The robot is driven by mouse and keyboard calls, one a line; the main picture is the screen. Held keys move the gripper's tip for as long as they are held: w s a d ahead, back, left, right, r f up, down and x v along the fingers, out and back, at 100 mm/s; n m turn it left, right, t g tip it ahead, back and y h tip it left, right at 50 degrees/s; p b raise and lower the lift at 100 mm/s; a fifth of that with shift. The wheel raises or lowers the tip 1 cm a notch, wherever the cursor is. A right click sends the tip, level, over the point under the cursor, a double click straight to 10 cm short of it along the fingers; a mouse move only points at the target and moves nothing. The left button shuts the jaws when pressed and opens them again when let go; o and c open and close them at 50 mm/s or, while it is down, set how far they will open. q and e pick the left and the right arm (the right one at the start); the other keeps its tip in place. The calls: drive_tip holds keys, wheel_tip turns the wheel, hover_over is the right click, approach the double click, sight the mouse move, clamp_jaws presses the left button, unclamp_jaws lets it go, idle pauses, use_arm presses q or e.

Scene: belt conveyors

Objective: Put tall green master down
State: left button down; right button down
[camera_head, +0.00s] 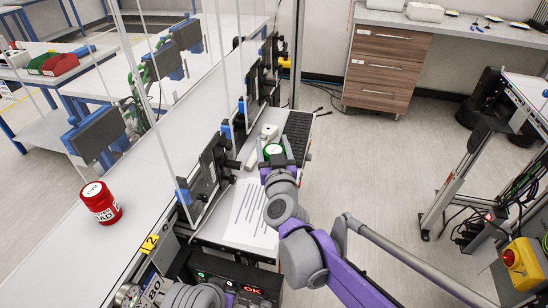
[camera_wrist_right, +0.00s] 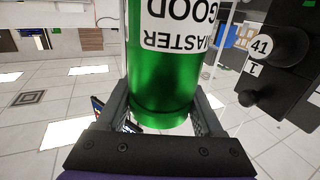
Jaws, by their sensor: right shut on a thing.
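The tall green master (camera_head: 273,150) is a shiny green cylinder with a white top. In the right wrist view the green master (camera_wrist_right: 160,85) fills the middle, with a white label reading MASTER GOOD upside down. My right gripper (camera_head: 277,162) is shut around it, with a finger on each side in the right wrist view (camera_wrist_right: 162,105). The gripper hides part of the master in the head view. I cannot tell whether its base touches the surface below. A red master (camera_head: 101,203) stands on the long pale surface at left. My left gripper is not in view.
A printed sheet (camera_head: 251,215) lies on the narrow table in front of the held master. Black fixtures (camera_head: 214,165) stand close on its left. A black ribbed strip (camera_head: 298,131) lies behind to the right. A display reading OK (camera_head: 252,291) is near the bottom.

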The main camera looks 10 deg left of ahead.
drive_tip(key=shift+f, duration=2.1)
unclamp_jaws()
drive_tip(key=v, duration=1.2)
drive_tip(key=shift+s+b, duration=0.1)
drive_tip(key=shift+b, duration=0.3)
